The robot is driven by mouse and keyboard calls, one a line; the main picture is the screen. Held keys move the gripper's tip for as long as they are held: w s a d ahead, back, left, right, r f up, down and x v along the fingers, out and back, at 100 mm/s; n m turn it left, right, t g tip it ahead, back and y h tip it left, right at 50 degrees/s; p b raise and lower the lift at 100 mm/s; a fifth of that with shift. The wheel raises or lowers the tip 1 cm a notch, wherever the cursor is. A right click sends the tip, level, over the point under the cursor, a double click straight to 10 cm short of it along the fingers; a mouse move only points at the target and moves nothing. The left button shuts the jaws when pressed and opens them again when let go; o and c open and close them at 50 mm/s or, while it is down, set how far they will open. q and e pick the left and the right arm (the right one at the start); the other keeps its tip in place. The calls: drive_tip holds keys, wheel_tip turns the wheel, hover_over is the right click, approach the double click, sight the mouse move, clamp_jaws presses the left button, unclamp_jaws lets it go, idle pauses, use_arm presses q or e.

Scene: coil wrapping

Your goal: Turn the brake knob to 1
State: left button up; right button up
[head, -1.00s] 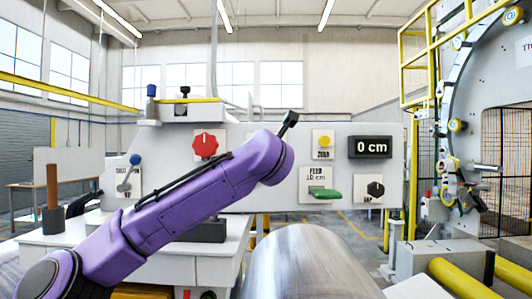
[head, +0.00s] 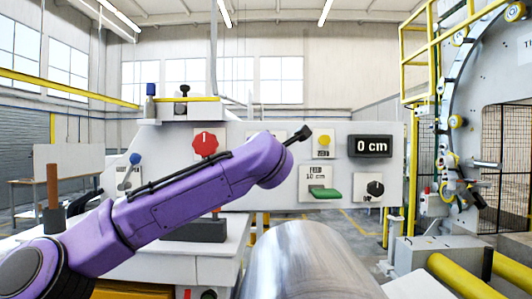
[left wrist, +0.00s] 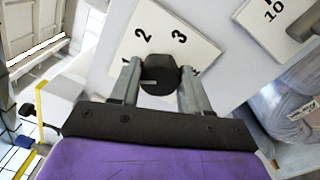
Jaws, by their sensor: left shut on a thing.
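The brake knob, a dark round knob (left wrist: 160,74), sits on a white plate (left wrist: 205,50) with the digits 2 and 3 readable in the left wrist view. Other marks at the plate's lower edge are partly covered by my fingers. My left gripper (left wrist: 158,68) is shut on the knob, one finger on each side. A short pale line shows on the knob's lower left face; which digit it points to I cannot tell. In the head view my purple left arm hides the knob and the gripper's fingers. My right gripper is not in view.
The grey panel also carries a red knob (head: 205,144), a yellow button (head: 323,140), a display reading 0 cm (head: 370,146), a green feed lever (head: 325,194) and a black knob (head: 375,188). A large metal roll (head: 310,262) lies in front.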

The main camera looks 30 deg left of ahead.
use_arm(q)
drive_tip(key=shift+r, duration=0.1)
drive_tip(key=o, duration=0.8)
drive_tip(key=shift+c, duration=0.2)
drive_tip(key=o, duration=0.3)
drive_tip(key=shift+a, duration=0.1)
drive_tip(key=b+v, duration=0.5)
drive_tip(key=v, duration=0.5)
drive_tip(key=shift+s, duration=0.2)
